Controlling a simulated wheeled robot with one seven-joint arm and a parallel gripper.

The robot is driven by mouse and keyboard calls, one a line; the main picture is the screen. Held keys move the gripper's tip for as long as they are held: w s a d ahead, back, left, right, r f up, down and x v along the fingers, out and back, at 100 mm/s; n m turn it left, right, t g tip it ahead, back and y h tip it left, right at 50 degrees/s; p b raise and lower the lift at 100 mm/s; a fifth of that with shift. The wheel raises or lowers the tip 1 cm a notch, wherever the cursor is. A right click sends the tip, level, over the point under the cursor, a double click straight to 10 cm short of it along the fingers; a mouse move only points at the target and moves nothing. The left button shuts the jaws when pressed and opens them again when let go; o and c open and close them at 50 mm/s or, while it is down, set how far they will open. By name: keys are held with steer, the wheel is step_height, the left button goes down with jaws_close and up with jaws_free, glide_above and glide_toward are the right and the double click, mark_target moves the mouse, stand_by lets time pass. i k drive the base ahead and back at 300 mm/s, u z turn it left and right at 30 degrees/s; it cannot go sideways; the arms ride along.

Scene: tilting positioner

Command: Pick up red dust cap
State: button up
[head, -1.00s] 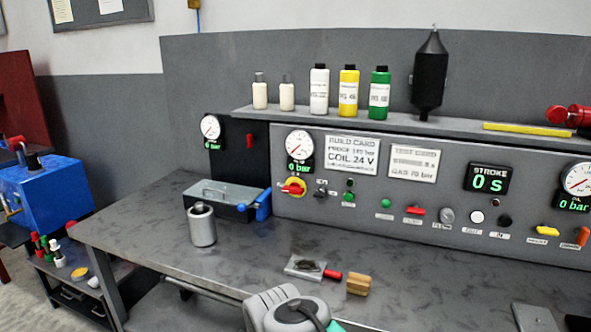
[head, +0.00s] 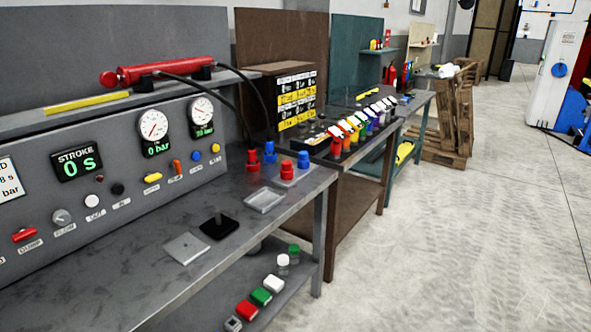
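Small red and blue fittings or caps stand at the right end of the grey bench. A red one (head: 253,160) stands at the back, with a blue one (head: 270,153) beside it. Another red one (head: 287,170) stands in front on a pale block, with a blue one (head: 303,160) to its right. They are too small to tell which is the dust cap. On the shelf below lies a red block-like piece (head: 247,310). My gripper is not in view.
A clear shallow tray (head: 265,200), a black stand with a short post (head: 218,226) and a flat grey plate (head: 186,248) lie on the bench. Black hoses hang from the red cylinder (head: 165,70). The floor to the right is open.

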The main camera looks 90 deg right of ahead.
mark_target(286, 165)
steer(key=z, duration=3.9)
steer(key=i, duration=2.45)
steer(key=u, duration=4.25)
